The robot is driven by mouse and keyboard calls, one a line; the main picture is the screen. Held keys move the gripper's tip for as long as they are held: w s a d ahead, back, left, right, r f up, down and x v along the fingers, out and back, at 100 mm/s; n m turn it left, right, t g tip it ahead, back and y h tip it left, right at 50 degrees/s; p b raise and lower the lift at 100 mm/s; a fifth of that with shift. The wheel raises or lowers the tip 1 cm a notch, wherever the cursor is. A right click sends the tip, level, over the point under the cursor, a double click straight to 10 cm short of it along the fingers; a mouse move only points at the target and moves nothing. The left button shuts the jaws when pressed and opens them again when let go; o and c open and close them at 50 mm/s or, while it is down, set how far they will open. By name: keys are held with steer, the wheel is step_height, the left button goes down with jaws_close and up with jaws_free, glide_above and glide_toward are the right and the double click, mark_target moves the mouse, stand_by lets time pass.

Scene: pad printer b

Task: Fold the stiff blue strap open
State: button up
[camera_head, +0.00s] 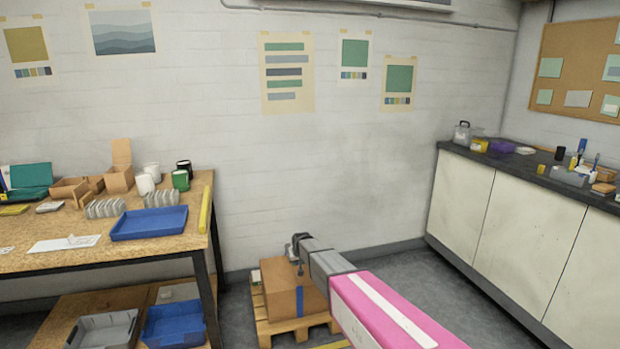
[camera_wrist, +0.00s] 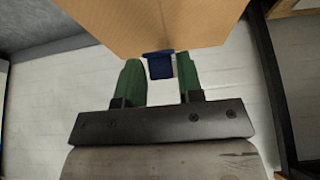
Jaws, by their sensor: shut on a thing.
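A brown cardboard box (camera_head: 278,281) sits on a wooden pallet on the floor. A blue strap (camera_head: 300,301) shows on its near side, beside my arm. My gripper (camera_head: 296,246) is at the top of the box, partly hidden by my own arm in the head view. The box (camera_wrist: 150,22) fills the top of that view. The rest of the strap is hidden there.
A wooden workbench (camera_head: 140,250) at left holds a blue tray (camera_head: 150,223), cups and small boxes. Its lower shelf holds more trays. White cabinets (camera_head: 510,232) with a dark top stand at right. Grey floor is clear between pallet and cabinets. A white wall (camera_head: 345,170) is behind.

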steer(key=shift+w+a+r, duration=0.15)
steer(key=shift+w+r, duration=0.3)
steer(key=shift+r, duration=0.35)
steer(key=shift+w+a+r, duration=0.1)
steer(key=shift+w+r, duration=0.3)
steer(key=shift+r, duration=0.4)
steer(key=shift+w+a+r, duration=0.15)
steer(key=shift+w+r, duration=0.3)
steer(key=shift+r, duration=0.35)
steer(key=shift+w+a+r, duration=0.25)
steer(key=shift+w+r, duration=0.65)
steer(key=shift+r, duration=0.15)
steer(key=shift+w+a+r, duration=0.25)
steer(key=shift+w+r, duration=0.65)
steer(key=shift+r, duration=0.15)
steer(key=shift+r, duration=0.1)
steer(key=shift+w+a+r, duration=0.2)
steer(key=shift+w+r, duration=0.35)
steer(key=shift+w, duration=0.15)
steer(key=shift+w+a+r, duration=0.2)
steer(key=shift+w+r, duration=0.3)
steer(key=shift+w, duration=0.2)
steer(key=shift+w+a+r, duration=0.2)
steer(key=shift+w+r, duration=0.35)
steer(key=shift+w, duration=0.15)
